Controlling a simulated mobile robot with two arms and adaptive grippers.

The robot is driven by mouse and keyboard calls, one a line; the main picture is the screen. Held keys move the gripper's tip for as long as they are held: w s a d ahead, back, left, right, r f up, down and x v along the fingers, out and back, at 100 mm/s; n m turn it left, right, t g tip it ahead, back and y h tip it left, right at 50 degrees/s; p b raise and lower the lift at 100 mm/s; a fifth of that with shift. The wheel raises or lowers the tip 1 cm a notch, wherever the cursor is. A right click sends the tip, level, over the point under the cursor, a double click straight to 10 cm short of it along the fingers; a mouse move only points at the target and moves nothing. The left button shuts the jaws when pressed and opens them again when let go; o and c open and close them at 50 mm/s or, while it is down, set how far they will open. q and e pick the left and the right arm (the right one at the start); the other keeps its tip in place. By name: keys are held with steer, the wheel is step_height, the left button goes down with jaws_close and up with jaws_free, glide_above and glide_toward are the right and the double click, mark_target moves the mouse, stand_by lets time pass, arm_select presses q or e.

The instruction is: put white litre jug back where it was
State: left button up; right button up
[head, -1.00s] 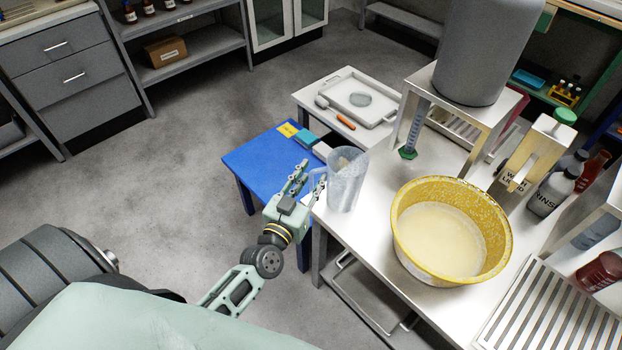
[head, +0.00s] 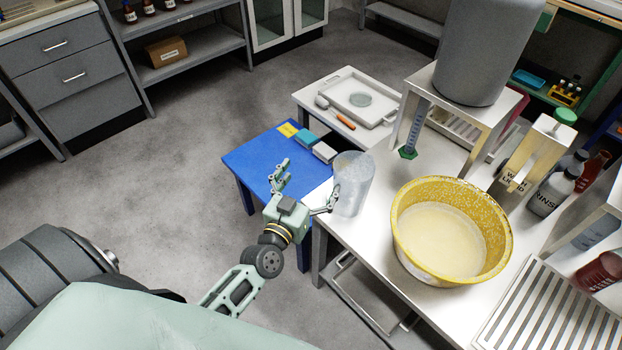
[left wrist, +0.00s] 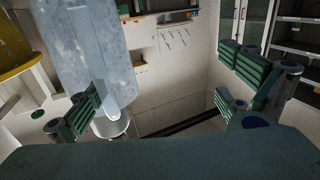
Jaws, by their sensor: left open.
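The white litre jug (head: 354,182), translucent and whitish, stands roughly upright at the left edge of the white table, left of the yellow basin. Its handle is hard to make out in the head view. My left gripper (head: 307,187) is open just left of the jug, with one finger beside or touching the jug's lower left side and the other finger well apart from it. In the left wrist view the jug (left wrist: 88,50) fills the upper left, beyond one finger of the open gripper (left wrist: 165,95); nothing sits between the fingers. My right gripper is out of view.
The yellow speckled basin (head: 450,233) with pale liquid stands on the white table (head: 360,250). A blue table (head: 250,160) with small boxes is behind my gripper. A white tray (head: 360,97) lies farther back. A stand carries a grey tank (head: 478,50).

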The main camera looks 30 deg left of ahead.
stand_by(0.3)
arm_select(q)
steer(key=s, duration=1.2)
steer(key=shift+d, duration=0.25)
steer(key=shift+c, duration=0.3)
jaws_close()
